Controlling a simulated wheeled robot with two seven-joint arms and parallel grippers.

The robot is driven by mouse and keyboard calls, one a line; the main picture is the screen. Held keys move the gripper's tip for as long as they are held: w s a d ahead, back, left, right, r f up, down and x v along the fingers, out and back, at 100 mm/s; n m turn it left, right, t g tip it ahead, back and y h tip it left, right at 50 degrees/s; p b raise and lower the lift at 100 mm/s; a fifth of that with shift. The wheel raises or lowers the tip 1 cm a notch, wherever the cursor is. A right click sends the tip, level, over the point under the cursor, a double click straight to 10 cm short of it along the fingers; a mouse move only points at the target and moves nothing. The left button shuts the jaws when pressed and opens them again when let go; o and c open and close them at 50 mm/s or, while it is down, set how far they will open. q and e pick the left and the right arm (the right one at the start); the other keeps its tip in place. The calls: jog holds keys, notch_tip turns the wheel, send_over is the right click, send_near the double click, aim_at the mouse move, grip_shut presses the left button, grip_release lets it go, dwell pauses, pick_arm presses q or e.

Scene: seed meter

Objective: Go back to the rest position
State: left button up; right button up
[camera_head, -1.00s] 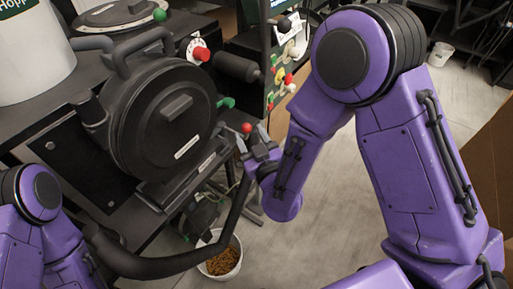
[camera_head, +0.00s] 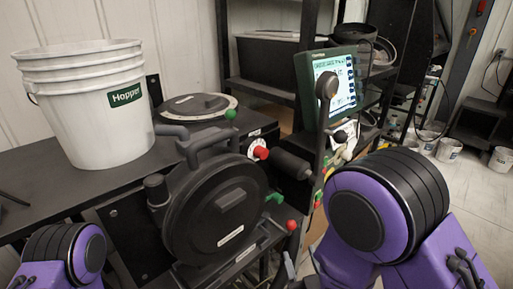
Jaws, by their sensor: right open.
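The black seed meter (camera_head: 215,215) with its round lid and handle stands at the bench's front edge. A red ball knob (camera_head: 291,225) and a green handle (camera_head: 274,198) are at its right side. My right arm comes in from the lower right. Only a small grey part of my right gripper (camera_head: 290,268) shows at the bottom edge, below the red ball knob. It looks open, and I see nothing in it. My left arm's purple joint is at the lower left, and the left gripper is out of view.
A white Hopper bucket (camera_head: 95,105) stands on the dark bench (camera_head: 30,218). A green-framed screen (camera_head: 333,84) stands right of the meter, with a red knob (camera_head: 261,153) between. Shelves are behind. Several white buckets sit on the floor at the far right, where some floor is free.

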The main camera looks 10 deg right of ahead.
jog(key=s+d+f+m+g+h+p, duration=0.1)
jog(key=s+d+f+m+g, duration=0.1)
jog(key=d+f+m+g, duration=0.3)
jog(key=s+d+f+g+h+p, duration=0.1)
jog(key=s+f+g, duration=0.1)
jog(key=f, duration=0.5)
jog(key=s+d+f+m+g+h+p, duration=0.1)
jog(key=s+d+f+g, duration=0.3)
jog(key=s, duration=0.5)
jog(key=s+d+f+m+g+h+p, duration=0.1)
jog(key=s+d+f+m+g+p, duration=0.1)
jog(key=s+d+f, duration=0.3)
jog(key=s+m+g, duration=0.1)
jog(key=s, duration=0.2)
jog(key=shift+s+d+f+g, duration=0.2)
jog(key=shift+s+d+g, duration=0.05)
jog(key=shift+s+g, duration=0.15)
